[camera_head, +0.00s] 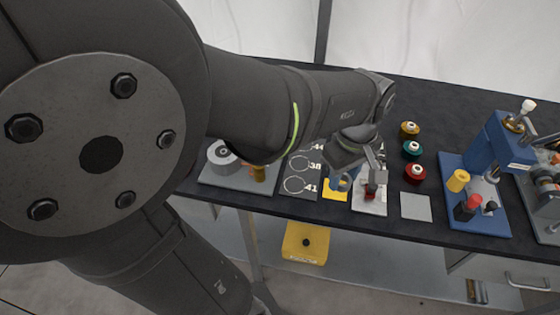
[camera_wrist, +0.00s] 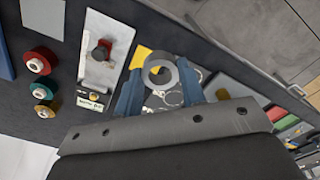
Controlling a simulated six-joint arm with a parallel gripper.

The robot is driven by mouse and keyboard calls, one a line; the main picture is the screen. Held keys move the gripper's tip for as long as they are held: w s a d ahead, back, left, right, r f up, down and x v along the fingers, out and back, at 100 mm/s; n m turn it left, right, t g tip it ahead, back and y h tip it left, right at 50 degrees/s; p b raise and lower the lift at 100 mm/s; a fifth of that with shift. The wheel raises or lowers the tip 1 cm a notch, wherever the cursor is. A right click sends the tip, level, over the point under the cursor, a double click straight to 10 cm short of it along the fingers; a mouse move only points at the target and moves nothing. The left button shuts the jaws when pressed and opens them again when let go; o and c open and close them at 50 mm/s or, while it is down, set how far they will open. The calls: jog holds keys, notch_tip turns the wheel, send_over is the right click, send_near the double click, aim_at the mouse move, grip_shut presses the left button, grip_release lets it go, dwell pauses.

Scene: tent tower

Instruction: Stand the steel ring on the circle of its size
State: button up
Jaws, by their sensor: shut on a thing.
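In the wrist view the steel ring (camera_wrist: 160,60), a grey ring with a round hole, sits between the two blue fingers of my gripper (camera_wrist: 160,80), which is shut on it. The dark board (camera_wrist: 174,105) with white circle outlines lies below, partly hidden by the gripper. In the head view the board (camera_head: 300,174) shows circles with printed numbers 44, 38 and 41. My gripper (camera_head: 341,183) is to the right of the board, over a yellow patch (camera_head: 335,193). The ring is hard to make out there. I cannot tell its height above the table.
A grey plate with a round spool (camera_head: 222,154) stands left of the board. A pale plate with a red part (camera_head: 370,191) is close on the right. Several coloured spools (camera_head: 412,150), a bare grey plate (camera_head: 415,206) and a blue press (camera_head: 490,148) stand farther right.

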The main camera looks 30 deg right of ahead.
jog(key=shift+w+a+f+n, duration=0.1)
jog(key=shift+w+a+n, duration=0.05)
jog(key=shift+a+n, duration=0.3)
jog(key=shift+w+a+f+n, duration=0.1)
jog(key=shift+a+n, duration=0.25)
jog(key=shift+a, duration=0.1)
send_over(294, 185)
notch_tip(294, 185, down, 7)
jog(key=shift+s+d+r, duration=0.1)
jog(key=shift+f, duration=2.1)
jog(key=shift+f, duration=0.15)
jog(key=o, duration=1.1)
notch_tip(294, 185, up, 12)
jog(key=shift+r, duration=0.2)
